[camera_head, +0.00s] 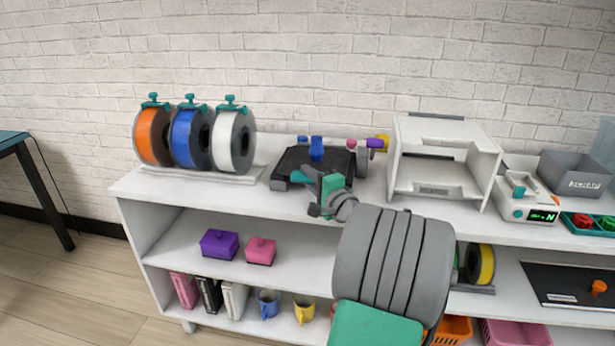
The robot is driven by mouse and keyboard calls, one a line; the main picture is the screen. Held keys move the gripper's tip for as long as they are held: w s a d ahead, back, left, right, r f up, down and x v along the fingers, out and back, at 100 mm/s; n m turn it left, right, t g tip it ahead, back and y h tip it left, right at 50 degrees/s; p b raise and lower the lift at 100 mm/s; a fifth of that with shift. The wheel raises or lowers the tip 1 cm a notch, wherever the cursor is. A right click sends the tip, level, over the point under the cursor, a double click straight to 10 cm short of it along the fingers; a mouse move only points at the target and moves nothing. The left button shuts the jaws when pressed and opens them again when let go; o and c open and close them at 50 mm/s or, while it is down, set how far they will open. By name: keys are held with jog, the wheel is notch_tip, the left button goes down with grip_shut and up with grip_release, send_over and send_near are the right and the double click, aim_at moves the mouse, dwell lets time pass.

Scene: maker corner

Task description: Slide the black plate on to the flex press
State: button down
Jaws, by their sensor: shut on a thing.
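A black plate (292,164) lies nearly flat on the white bench top, left of the white box-shaped machine. I take the dark, low device under and around it, with a grey block at its front left corner (279,185), to be the flex press. The border between plate and press is hard to make out. My gripper (318,186) is at the front edge of the plate, reaching in from the front right. Its jaws are shut on the plate's front part. The grip itself is small and partly hidden by my wrist.
Blue pieces (316,149) stand by the plate's back. A grey roll and small coloured parts (376,143) are to its right, close to the white machine (445,157). Three spools (194,138) stand at left. A dark panel with an orange knob (560,284) is on the lower shelf.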

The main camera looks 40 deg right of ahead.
dwell(0.3)
jog(key=c, duration=1.3)
grip_release()
jog(key=shift+a, duration=0.1)
jog(key=shift+o, duration=0.6)
jog(key=o, duration=1.1)
jog(key=shift+o, duration=0.2)
jog(key=shift+f, duration=0.15)
